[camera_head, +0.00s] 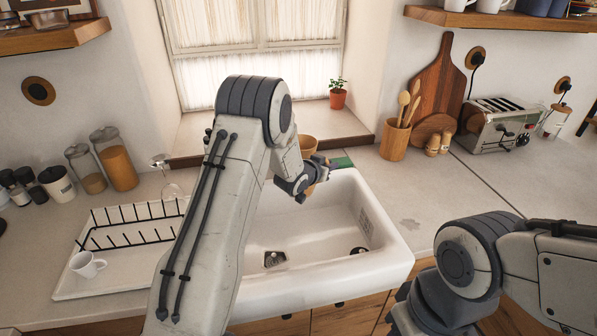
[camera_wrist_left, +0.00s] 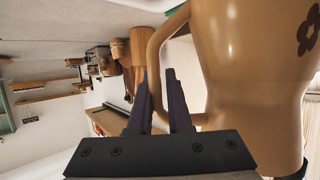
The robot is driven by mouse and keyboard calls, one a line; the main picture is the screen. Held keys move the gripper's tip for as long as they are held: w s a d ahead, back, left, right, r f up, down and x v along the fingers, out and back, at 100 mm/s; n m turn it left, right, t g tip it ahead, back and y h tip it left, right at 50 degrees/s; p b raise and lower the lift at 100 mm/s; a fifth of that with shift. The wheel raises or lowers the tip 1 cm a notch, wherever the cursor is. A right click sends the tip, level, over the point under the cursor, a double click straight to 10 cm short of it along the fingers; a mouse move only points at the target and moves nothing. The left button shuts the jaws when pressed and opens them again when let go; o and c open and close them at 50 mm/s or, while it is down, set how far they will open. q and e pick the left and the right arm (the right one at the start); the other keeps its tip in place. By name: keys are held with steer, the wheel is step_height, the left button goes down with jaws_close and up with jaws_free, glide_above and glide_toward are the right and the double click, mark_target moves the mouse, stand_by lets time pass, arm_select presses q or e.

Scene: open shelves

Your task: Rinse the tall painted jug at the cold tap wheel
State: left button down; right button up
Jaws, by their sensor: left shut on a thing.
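The tall painted jug (camera_wrist_left: 240,65) is tan with a dark flower and fills the right of the left wrist view. In the head view, a tan part of it (camera_head: 308,146) shows behind my left arm, over the back of the sink. My left gripper (camera_head: 308,186) is shut on the jug's handle; its dark fingers (camera_wrist_left: 157,95) show at the handle in the wrist view. A small metal piece (camera_head: 160,160) left of my arm may be a tap wheel; my arm hides the rest there. My right gripper is not visible.
The white sink (camera_head: 392,243) has an empty visible basin. A utensil pot (camera_head: 394,141) and a toaster (camera_head: 497,124) stand right. The right counter front is clear.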

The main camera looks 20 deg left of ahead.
arm_select(q)
steer(key=shift+r, duration=0.2)
